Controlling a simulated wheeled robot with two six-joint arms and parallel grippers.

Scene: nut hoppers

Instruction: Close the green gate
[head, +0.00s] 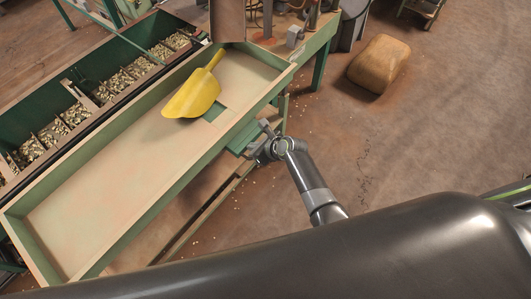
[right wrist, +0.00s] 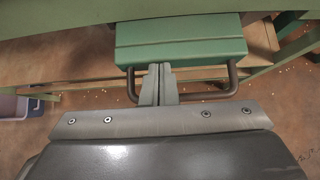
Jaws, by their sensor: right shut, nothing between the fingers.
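The green gate (head: 244,136) is a flat slab that sticks out from the near side of the long wooden tray (head: 100,190). A green strip also shows in the tray floor beside the yellow scoop. In the right wrist view the gate (right wrist: 180,38) fills the upper middle, with a dark bar handle (right wrist: 232,78) at its front edge. My right gripper (head: 264,131) is at the gate's outer end. Its fingers (right wrist: 157,72) are together and empty, pointing at the gate's front edge; whether they touch it I cannot tell. My left gripper is out of view.
The yellow scoop (head: 195,95) lies in the tray. Green bins (head: 104,69) of nuts line the tray's far side. A brown sack (head: 379,64) lies on the floor at the upper right. The floor right of the tray is mostly clear.

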